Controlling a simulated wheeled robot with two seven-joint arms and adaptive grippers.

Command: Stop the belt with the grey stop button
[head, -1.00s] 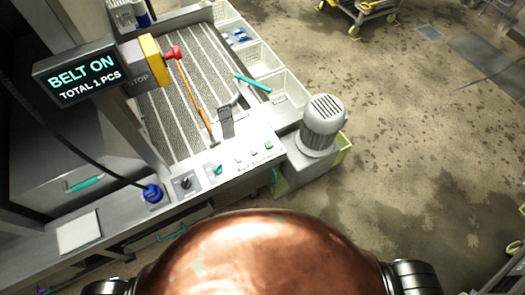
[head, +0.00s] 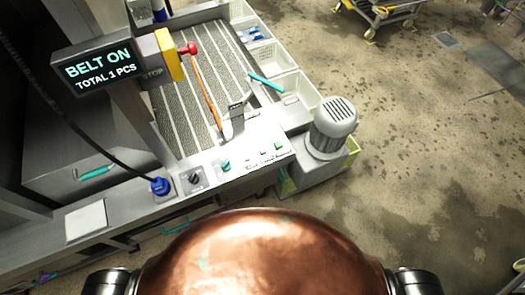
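The display (head: 98,68) at the upper left reads BELT ON and TOTAL 1 PCS. The ribbed belt (head: 185,108) runs behind the control panel (head: 215,170). Small pale buttons and a green button (head: 278,146) sit at the panel's right; which one is the grey stop button is too small to tell. Neither of my grippers shows.
The panel also has a blue knob (head: 160,186), a black rotary switch (head: 195,177) and a teal switch (head: 225,166). A grey motor (head: 332,125) stands at the panel's right end. White bins (head: 297,91) line the belt. The floor at the right is open.

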